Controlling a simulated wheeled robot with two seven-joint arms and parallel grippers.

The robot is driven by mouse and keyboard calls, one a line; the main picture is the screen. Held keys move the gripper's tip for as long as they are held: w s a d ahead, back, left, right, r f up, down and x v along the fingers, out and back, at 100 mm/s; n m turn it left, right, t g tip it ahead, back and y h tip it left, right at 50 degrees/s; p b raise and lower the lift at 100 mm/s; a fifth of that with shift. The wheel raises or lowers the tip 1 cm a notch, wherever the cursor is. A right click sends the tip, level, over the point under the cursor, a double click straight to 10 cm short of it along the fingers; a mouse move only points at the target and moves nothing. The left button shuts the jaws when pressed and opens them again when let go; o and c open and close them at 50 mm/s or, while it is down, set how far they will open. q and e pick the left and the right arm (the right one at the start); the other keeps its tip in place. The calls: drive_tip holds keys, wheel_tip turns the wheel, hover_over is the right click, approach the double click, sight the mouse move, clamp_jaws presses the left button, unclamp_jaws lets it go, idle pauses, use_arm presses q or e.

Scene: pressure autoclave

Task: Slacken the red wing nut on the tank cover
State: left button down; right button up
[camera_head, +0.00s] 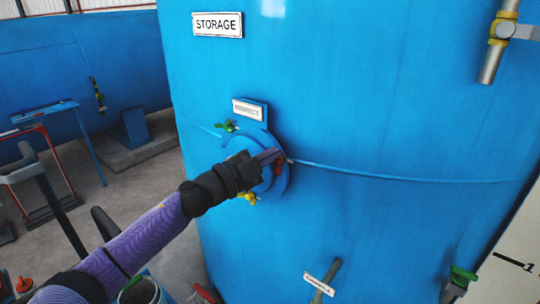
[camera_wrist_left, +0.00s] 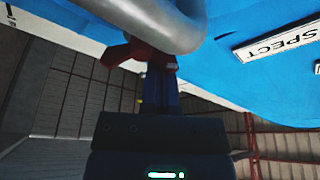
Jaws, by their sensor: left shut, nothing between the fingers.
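The round blue tank cover (camera_head: 233,152) sits on the side of the big blue tank, partly hidden by my left arm. The red wing nut (camera_head: 279,168) shows as a small red patch at the cover's right edge. In the left wrist view the red wing nut (camera_wrist_left: 128,52) is larger, beside a curved grey bar (camera_wrist_left: 165,22). My left gripper (camera_head: 270,156) is in front of the cover, its fingertips close beside the red nut. It is shut with nothing held; whether it touches the nut is unclear. My right gripper is out of view.
A green wing nut (camera_head: 226,126) and a yellow one (camera_head: 250,198) sit on the cover's rim. A small label plate (camera_head: 248,108) is above the cover. A valve with a green handle (camera_head: 462,275) and a yellow-fitted pipe (camera_head: 493,55) stand to the right.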

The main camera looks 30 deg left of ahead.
use_arm(q)
drive_tip(key=shift+a+f+n+t, duration=0.25)
drive_tip(key=shift+a+n+t, duration=0.1)
drive_tip(key=shift+n, duration=0.65)
drive_tip(key=shift+a+n+t+y+p, duration=0.1)
drive_tip(key=shift+n+t+y+p, duration=0.15)
drive_tip(key=shift+n+y+p, duration=0.55)
drive_tip(key=n, duration=0.2)
drive_tip(key=shift+f+n, duration=0.3)
